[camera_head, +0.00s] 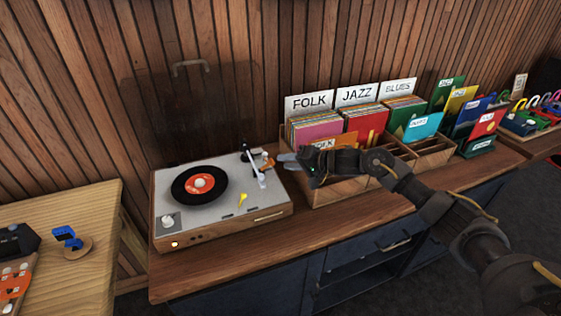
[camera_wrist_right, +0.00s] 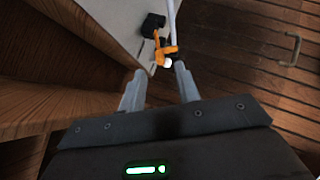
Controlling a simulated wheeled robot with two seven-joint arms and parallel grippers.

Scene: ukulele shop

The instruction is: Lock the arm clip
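A turntable (camera_head: 218,218) with a black record (camera_head: 182,192) and a pale tonearm (camera_head: 254,168) sits on the wooden counter, its dark transparent lid raised. A small orange piece (camera_head: 268,161), likely the arm clip, is beside the tonearm near the deck's right edge. In the right wrist view the orange piece (camera_wrist_right: 162,50) is just beyond my fingertips, next to the white arm tube (camera_wrist_right: 171,18) and a black block. I cannot tell its latch state. My right gripper (camera_head: 281,162) is open and empty, fingers apart in the wrist view (camera_wrist_right: 159,70), pointing at it. My left gripper is not in view.
Wooden record crates (camera_head: 340,187) with Folk, Jazz and Blues cards stand right of the turntable, close behind my right gripper. A yellow lever (camera_head: 242,199) stands on the deck's front right. The counter's front strip (camera_head: 300,235) is clear. A lighter table (camera_head: 90,205) is at left.

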